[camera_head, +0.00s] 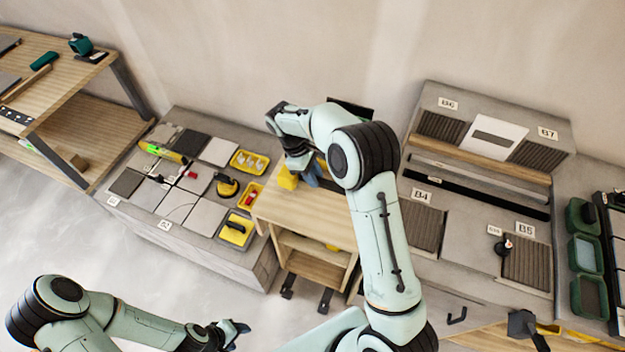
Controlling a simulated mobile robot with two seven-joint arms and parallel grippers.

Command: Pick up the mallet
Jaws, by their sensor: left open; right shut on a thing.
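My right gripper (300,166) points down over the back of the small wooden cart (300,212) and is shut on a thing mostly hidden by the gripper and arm. A yellow block-like piece (287,179) shows right at its fingers, with a blue piece (312,174) beside it. I cannot tell whether either belongs to the mallet. My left gripper (238,332) is open and empty low in the view, over the floor, apart from everything.
A wooden shelf (65,92) stands far left. A grey tiled stand (425,268) and green bins (586,254) are on the right. The cart's front top is clear.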

